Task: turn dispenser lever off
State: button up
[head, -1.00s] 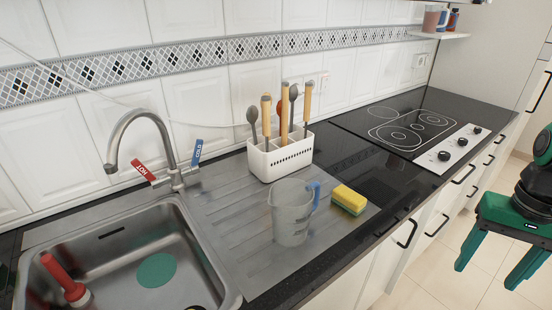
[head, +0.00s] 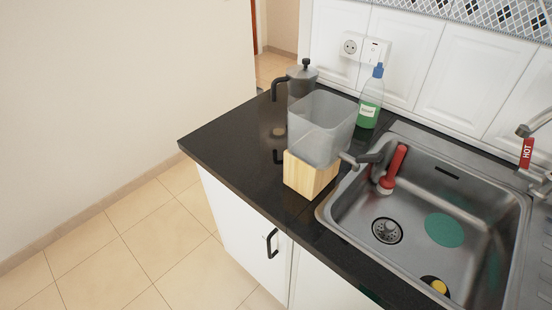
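The dispenser has a clear box-shaped tank (head: 324,125) on a pale wooden base (head: 309,177). It stands on the black counter just left of the sink. A grey spout with a lever (head: 367,158) sticks out from its right side toward the sink. I cannot tell from this view whether the lever is on or off, and no liquid is clearly visible in the tank or under the spout. My gripper is not in this view.
The red HOT tap handle (head: 527,152) is at the right. The tiled floor (head: 150,235) at left is clear.

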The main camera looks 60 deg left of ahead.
aim_at(377, 158)
jog(key=u, duration=1.4)
